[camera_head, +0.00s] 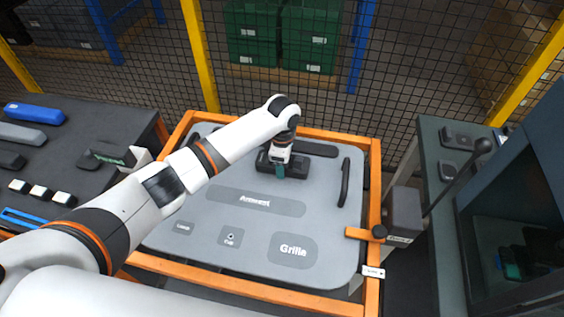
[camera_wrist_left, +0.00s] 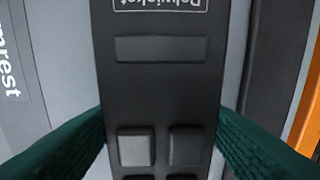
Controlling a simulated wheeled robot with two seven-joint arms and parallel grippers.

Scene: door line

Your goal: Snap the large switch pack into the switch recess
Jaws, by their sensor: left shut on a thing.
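The large switch pack (camera_wrist_left: 160,90) is a dark block with square buttons, a flat bar and an upside-down white label. In the head view the dark pack (camera_head: 299,168) lies at the upper middle of the grey door panel (camera_head: 170,237). My left gripper (camera_head: 281,170) points down onto it, and its green fingers (camera_wrist_left: 160,143) are shut on the pack's two sides. I cannot tell whether the pack touches the panel or is held just above it. The switch recess is not clearly made out and may be hidden under the pack. My right gripper is not in view.
A long dark strip (camera_head: 317,149) lies beyond the pack, and a dark handle (camera_head: 344,182) stands to its right. An orange frame (camera_head: 374,215) borders the panel. A dark bench (camera_head: 60,150) with several parts is at left, a grey-green bench (camera_head: 436,190) at right, a mesh fence behind.

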